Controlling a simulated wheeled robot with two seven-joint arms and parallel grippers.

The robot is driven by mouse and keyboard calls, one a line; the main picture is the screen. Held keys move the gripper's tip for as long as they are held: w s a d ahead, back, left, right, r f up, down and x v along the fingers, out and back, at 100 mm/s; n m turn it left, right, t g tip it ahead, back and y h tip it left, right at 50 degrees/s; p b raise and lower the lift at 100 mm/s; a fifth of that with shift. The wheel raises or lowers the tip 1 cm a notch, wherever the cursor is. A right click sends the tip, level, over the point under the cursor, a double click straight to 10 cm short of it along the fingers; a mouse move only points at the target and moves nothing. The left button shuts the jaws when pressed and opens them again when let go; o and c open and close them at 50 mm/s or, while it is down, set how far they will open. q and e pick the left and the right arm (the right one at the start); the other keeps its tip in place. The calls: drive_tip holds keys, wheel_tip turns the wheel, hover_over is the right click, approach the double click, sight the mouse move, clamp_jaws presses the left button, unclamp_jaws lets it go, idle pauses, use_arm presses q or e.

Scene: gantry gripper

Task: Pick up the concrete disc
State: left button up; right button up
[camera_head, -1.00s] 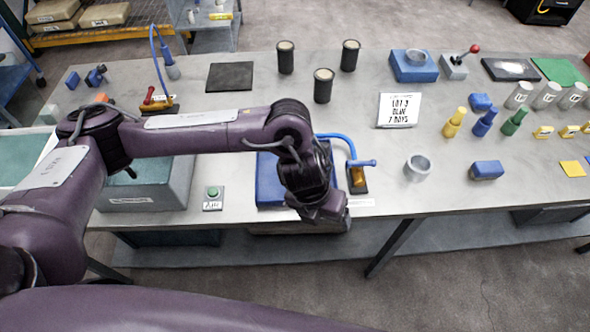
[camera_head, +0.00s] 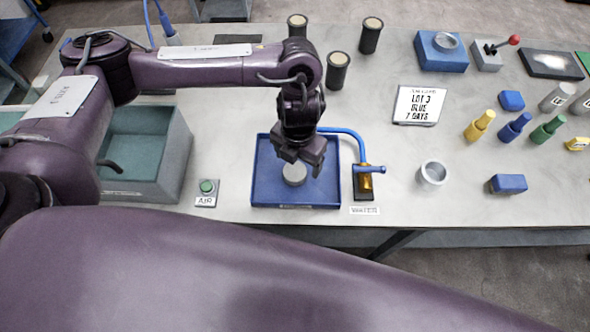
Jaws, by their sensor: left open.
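The concrete disc (camera_head: 294,177) is a small round grey piece. It lies in the blue tray (camera_head: 262,192) near the table's front edge. My left gripper (camera_head: 298,164) points down over the tray, with its fingers spread open. The disc shows just below and between the fingers, and the gripper covers its far edge. I cannot tell the exact height of the fingers above it. My right gripper is not in view.
A water tap (camera_head: 365,180) with a blue hose stands right of the tray. An air button (camera_head: 207,187) and a grey-green bin (camera_head: 183,152) are to the left. A grey ring (camera_head: 432,175) stands further right. Dark cylinders (camera_head: 338,71) stand behind.

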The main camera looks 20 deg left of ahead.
sight(295, 170)
use_arm(q)
drive_tip(key=shift+s+a+f, duration=0.1)
drive_tip(key=shift+f, duration=0.35)
drive_tip(key=f, duration=0.2)
drive_tip(key=f+p, duration=0.1)
drive_tip(key=f, duration=0.1)
drive_tip(key=shift+w+a, duration=0.2)
drive_tip(key=shift+a, duration=0.05)
drive_tip(key=c, duration=1.2)
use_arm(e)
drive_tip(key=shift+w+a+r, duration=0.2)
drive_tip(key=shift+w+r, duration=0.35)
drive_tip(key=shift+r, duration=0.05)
